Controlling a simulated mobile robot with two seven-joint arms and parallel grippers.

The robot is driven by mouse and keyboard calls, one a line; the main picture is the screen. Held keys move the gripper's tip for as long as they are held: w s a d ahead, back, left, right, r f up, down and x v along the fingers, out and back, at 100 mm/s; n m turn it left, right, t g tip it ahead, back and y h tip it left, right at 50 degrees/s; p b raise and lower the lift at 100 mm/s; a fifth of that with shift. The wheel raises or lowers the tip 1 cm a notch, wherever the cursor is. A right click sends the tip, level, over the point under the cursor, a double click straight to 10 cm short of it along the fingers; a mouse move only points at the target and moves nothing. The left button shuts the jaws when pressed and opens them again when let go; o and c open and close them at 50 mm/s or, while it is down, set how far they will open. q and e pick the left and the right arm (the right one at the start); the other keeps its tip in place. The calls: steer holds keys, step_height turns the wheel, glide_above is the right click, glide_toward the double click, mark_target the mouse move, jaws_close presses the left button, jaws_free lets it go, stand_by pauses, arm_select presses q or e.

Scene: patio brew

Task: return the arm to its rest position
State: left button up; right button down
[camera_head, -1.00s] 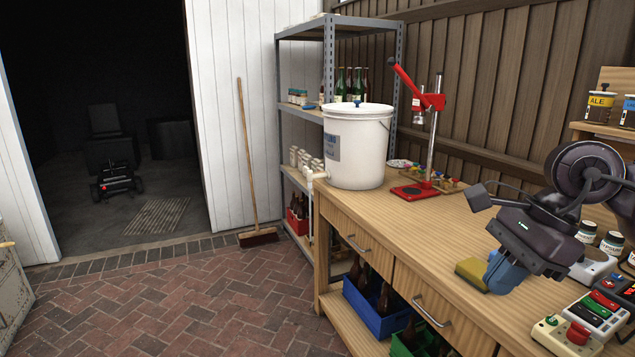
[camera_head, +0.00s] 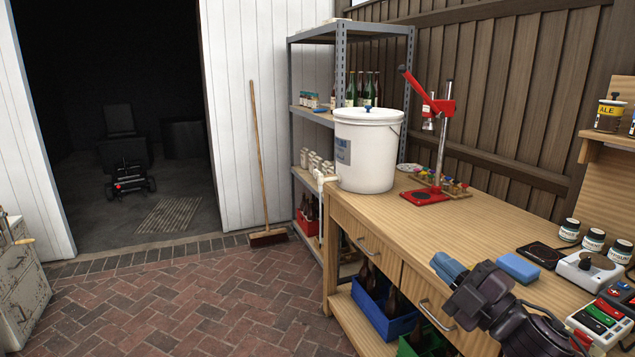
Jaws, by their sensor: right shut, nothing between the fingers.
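My right gripper (camera_head: 449,268) is at the front edge of the wooden workbench (camera_head: 440,225), its blue fingertips close together and empty, pointing up and left in the picture. My right arm comes in from the lower right corner. The gripper overlaps the drawer fronts and bench edge in the picture; I cannot tell its exact gap to them. A blue sponge-like block (camera_head: 517,267) lies on the bench to the right of the fingertips. My left gripper is not in view.
A white bucket (camera_head: 365,155) and a red bottle capper (camera_head: 433,150) stand at the bench's far end. A scale (camera_head: 588,270), a control box (camera_head: 600,318) and several jars (camera_head: 592,240) are at right. The brick floor (camera_head: 200,300) left of the bench is clear.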

steer(key=s+d+f+m+g+h, duration=0.1)
steer(key=s+d+f+m+h, duration=0.15)
steer(key=f+m, duration=0.35)
steer(key=s+d+f+m+h+p, duration=0.1)
steer(key=s+f+m+h, duration=0.25)
steer(key=f, duration=0.35)
steer(key=s+d+f+m+g+h, duration=0.1)
steer(key=s+d+f+m+h, duration=0.2)
steer(key=f, duration=0.4)
steer(key=s+f+m+g+h+p, duration=0.1)
steer(key=s+f+m+g, duration=0.1)
steer(key=s+f, duration=0.5)
steer(key=s+f+m+g+h, duration=0.2)
steer(key=s+f+m, duration=0.3)
steer(key=s, duration=0.8)
steer(key=shift+s+f+g+p, duration=0.15)
steer(key=shift+f+g+p, duration=0.2)
steer(key=shift+f, duration=0.55)
steer(key=shift+s+d+m, duration=0.1)
steer(key=shift+m, duration=0.25)
